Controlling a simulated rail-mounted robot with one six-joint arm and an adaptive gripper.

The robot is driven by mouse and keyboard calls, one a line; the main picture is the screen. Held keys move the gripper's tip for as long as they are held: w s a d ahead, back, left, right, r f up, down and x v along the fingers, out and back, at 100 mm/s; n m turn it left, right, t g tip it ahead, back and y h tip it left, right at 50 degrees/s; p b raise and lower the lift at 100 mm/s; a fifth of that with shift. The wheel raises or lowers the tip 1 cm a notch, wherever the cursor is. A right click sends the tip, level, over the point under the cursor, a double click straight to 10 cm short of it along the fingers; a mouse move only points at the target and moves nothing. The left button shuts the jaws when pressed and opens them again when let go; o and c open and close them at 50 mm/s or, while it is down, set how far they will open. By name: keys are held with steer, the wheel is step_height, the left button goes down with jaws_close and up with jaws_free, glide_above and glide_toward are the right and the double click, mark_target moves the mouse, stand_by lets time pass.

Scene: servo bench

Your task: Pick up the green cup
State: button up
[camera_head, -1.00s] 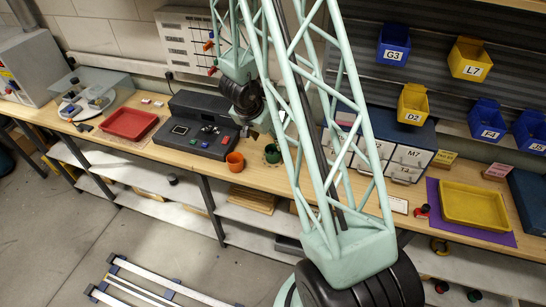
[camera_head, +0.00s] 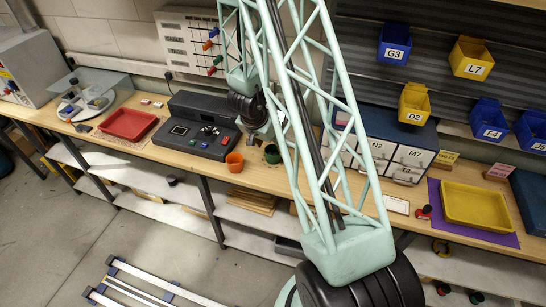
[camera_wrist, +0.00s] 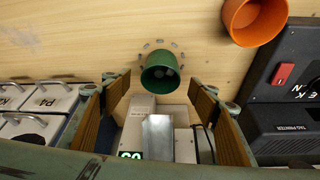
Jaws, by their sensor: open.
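The green cup (camera_head: 272,155) stands on the wooden bench, just right of the orange cup and partly behind my arm's lattice. My gripper (camera_wrist: 160,98) is open and empty. Its two brown-padded fingers lie left and right of the cup's line, and the cup appears between and just beyond their tips, with no visible contact. In the head view my arm hides most of the gripper.
The orange cup (camera_wrist: 252,20) stands close by, upper right in the wrist view. A dark tag printer (camera_head: 200,128) is to the left, a drawer cabinet (camera_head: 385,150) to the right. Bare bench lies around the cup.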

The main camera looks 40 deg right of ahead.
mark_target(275, 154)
steer(key=shift+f, duration=0.15)
steer(key=shift+x, duration=2.45)
steer(key=shift+w+d, duration=0.1)
steer(key=shift+c, duration=0.9)
steer(key=c, duration=0.8)
